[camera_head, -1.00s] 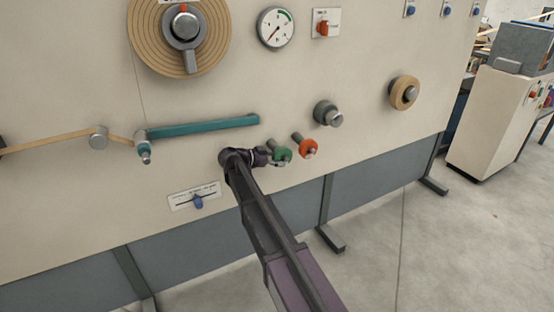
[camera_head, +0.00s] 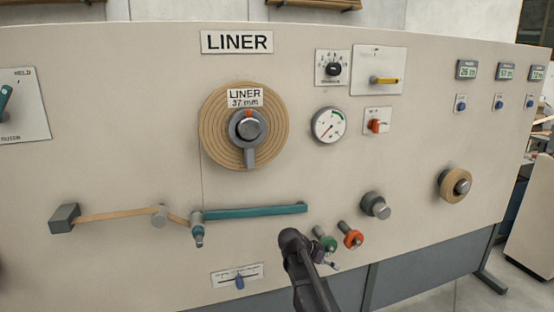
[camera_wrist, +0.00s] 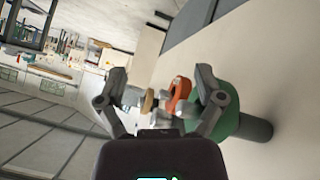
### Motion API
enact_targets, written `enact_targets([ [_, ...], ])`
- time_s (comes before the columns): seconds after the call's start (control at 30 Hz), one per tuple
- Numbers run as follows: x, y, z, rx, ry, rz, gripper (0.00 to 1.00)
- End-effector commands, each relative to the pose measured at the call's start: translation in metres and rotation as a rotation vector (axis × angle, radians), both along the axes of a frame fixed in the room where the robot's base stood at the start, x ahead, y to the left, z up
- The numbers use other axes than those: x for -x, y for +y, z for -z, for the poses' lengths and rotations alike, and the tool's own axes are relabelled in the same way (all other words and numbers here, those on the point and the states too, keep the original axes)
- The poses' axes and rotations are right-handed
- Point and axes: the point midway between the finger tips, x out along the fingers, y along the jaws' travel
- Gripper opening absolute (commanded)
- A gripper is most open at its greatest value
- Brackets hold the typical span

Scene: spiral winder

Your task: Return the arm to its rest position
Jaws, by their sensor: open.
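My arm (camera_head: 312,285) rises from the bottom of the head view, in front of the machine's panel. My gripper (camera_head: 328,261) is at its upper end, pointing right, just below the green knob (camera_head: 326,241). In the wrist view my gripper (camera_wrist: 160,96) is open, with its two fingers spread and nothing held. The green knob (camera_wrist: 230,115) is large there, close behind the right finger. I cannot tell whether they touch. The orange-red knob (camera_head: 351,236) is right of the green one, and it also shows between the fingers in the wrist view (camera_wrist: 178,96).
A grey knob (camera_head: 375,206) and a tan roll (camera_head: 454,187) stick out to the right. A teal bar (camera_head: 255,211) and a blue slider (camera_head: 239,282) are left of my arm. The liner roll (camera_head: 217,135) is above. Open floor (camera_head: 440,298) lies at lower right.

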Motion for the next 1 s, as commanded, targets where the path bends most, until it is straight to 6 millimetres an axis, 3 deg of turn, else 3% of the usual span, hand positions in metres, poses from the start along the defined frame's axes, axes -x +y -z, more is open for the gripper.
enact_targets([
  [0.03, 0.009, -0.003, -0.014, -0.017, 0.023, -0.011, 0.86],
  [1.0, 0.132, -0.017, -0.14, -0.393, 0.406, -0.386, 0.86],
])
